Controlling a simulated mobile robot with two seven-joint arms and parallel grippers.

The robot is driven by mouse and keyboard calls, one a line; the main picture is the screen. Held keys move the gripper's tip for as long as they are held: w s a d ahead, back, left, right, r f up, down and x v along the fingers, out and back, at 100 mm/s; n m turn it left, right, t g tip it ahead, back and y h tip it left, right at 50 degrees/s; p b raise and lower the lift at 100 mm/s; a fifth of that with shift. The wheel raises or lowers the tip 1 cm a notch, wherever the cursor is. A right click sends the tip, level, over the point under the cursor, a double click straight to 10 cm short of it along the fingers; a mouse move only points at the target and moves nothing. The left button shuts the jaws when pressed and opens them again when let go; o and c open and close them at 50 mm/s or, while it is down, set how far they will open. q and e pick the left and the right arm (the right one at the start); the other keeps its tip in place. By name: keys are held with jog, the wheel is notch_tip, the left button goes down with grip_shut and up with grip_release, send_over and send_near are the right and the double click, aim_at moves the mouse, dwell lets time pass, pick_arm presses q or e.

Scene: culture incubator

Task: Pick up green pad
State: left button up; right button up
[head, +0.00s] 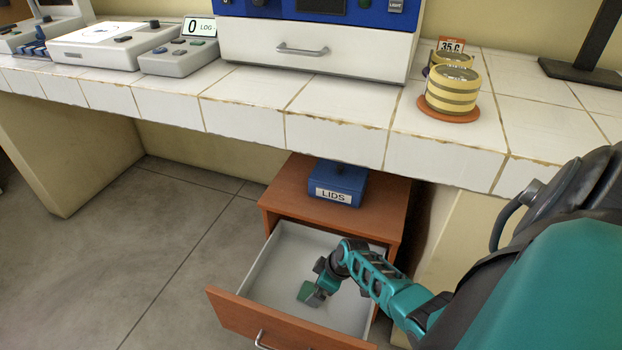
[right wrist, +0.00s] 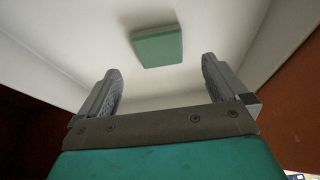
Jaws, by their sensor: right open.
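The green pad (right wrist: 157,46) is a small flat block lying in the pale interior of the open drawer. In the head view the green pad (head: 305,291) shows on the drawer floor, partly hidden by my gripper. My right gripper (right wrist: 160,72) is open, with the pad ahead of and beyond its two fingertips and nothing between them. In the head view my right gripper (head: 317,298) reaches down into the drawer, close to the pad. Whether it touches the pad cannot be told from the head view. My left gripper is not in view.
The open drawer (head: 240,314) has a wooden front and surrounding walls. Its brown cabinet (head: 285,208) bears a blue box labelled LIDS (head: 340,185). The white tiled counter (head: 245,118) overhangs behind. Striped yellow containers (head: 452,90) stand on it at right. Floor at left is clear.

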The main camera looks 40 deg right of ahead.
aim_at(312, 292)
jog(key=b+x, duration=0.2)
jog(key=x, duration=0.2)
jog(key=shift+s+b, duration=0.15)
jog(key=shift+b, duration=0.2)
jog(key=shift+w+f+b, duration=0.2)
jog(key=shift+f+b, duration=0.15)
jog(key=shift+f, duration=0.2)
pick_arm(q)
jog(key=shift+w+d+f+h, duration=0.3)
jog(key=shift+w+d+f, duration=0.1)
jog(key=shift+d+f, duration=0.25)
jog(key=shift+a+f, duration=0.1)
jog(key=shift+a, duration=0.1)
pick_arm(e)
jog(key=c, duration=1.1)
jog(key=shift+r, duration=0.15)
